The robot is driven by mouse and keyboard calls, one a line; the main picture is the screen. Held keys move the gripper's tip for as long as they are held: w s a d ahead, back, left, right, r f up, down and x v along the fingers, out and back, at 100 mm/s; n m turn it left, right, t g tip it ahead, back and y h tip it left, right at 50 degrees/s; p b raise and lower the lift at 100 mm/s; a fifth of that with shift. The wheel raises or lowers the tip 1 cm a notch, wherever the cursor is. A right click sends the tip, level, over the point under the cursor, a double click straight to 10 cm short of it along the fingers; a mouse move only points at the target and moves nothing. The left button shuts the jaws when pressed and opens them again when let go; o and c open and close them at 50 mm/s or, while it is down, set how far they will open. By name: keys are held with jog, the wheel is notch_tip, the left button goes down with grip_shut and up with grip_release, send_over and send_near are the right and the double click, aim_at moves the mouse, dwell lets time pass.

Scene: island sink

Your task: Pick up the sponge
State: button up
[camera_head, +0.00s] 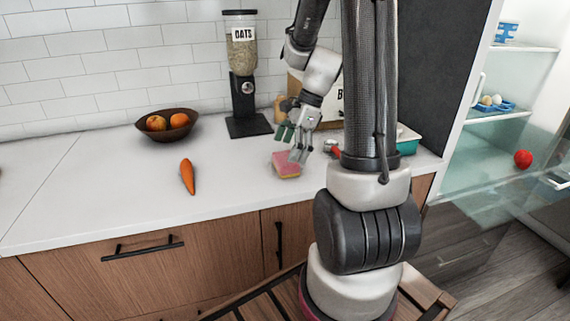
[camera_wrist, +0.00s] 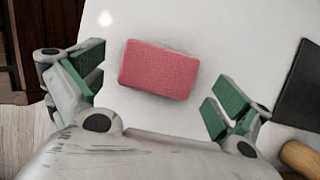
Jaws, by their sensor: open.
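The sponge (camera_head: 286,165) lies flat on the white countertop near its front edge, pink on top with a yellowish lower layer. In the wrist view the pink sponge (camera_wrist: 158,69) lies between and ahead of the two green-padded fingers, slightly turned. My gripper (camera_head: 292,144) is right above and beside the sponge in the head view, pointing down. In the wrist view my gripper (camera_wrist: 155,90) is open, with clear gaps between each finger and the sponge. Nothing is held. In the head view a finger covers part of the sponge.
A carrot (camera_head: 187,176) lies left on the counter (camera_head: 100,200). A fruit bowl (camera_head: 168,126) and an oats dispenser (camera_head: 243,80) stand behind. A red-ended item (camera_head: 331,146) lies close right of the gripper. An open glass-shelved fridge (camera_head: 500,130) stands at right.

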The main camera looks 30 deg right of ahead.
aim_at(286, 158)
jog(key=x, duration=0.3)
jog(key=shift+f, duration=0.25)
jog(key=shift+c, duration=0.4)
jog(key=c, duration=0.6)
jog(key=shift+c, duration=0.2)
jog(key=shift+r, duration=0.1)
